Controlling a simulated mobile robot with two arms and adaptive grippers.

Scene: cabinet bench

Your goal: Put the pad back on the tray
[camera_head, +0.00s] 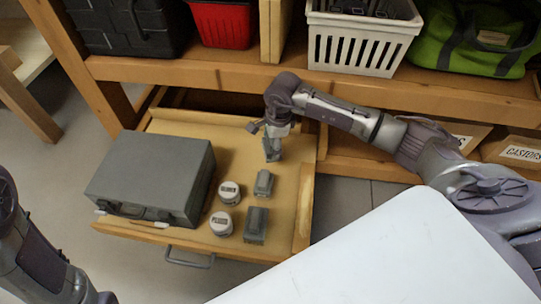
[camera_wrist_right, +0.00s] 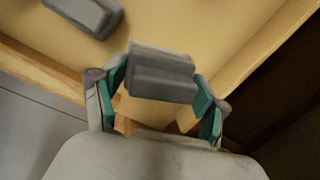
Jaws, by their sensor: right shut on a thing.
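My right gripper (camera_head: 272,138) is shut on a small grey block-shaped pad (camera_head: 272,153) over the back right part of the pull-out wooden tray (camera_head: 194,127). In the right wrist view the pad (camera_wrist_right: 161,80) sits between the two teal-lined fingers of the gripper (camera_wrist_right: 160,92), with the tray surface behind it. I cannot tell whether the pad touches the tray. Two similar grey blocks, one smaller (camera_head: 264,183) and one larger (camera_head: 255,225), stand on the tray nearer the front. My left arm shows at the lower left, but its gripper is out of view.
A large grey case (camera_head: 155,175) fills the tray's left side. Two white-lidded jars, a rear one (camera_head: 229,193) and a front one (camera_head: 221,223), stand mid-tray. The bench shelf above holds a white basket (camera_head: 360,40), a red bin (camera_head: 222,22) and a green bag (camera_head: 478,38).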

